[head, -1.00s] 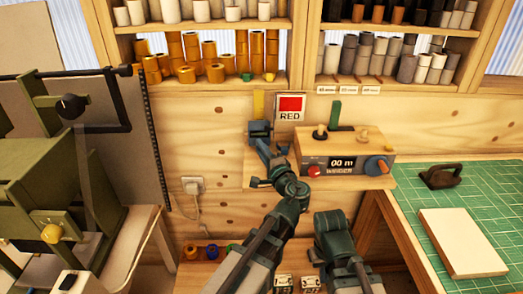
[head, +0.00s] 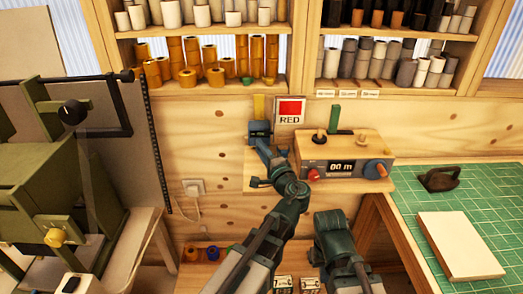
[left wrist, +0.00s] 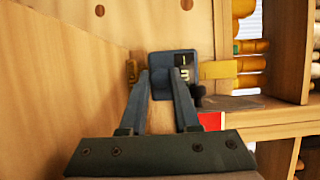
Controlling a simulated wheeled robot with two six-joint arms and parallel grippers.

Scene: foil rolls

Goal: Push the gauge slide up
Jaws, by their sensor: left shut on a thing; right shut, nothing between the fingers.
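The gauge slide is a blue-grey block (head: 259,128) on an upright yellow strip (head: 258,106) against the plywood wall, left of the RED sign. In the left wrist view, the slide (left wrist: 182,60) has a small dark window with pale marks, and the yellow strip (left wrist: 217,69) sticks out to its right. My left gripper (head: 260,143) is at the slide's front.
A control box (head: 343,155) with a display, a red knob and a blue knob stands on a shelf right of my left gripper. The RED sign (head: 290,109) is close beside the slide. A green machine (head: 60,190) stands left; a green cutting mat (head: 450,190) lies right.

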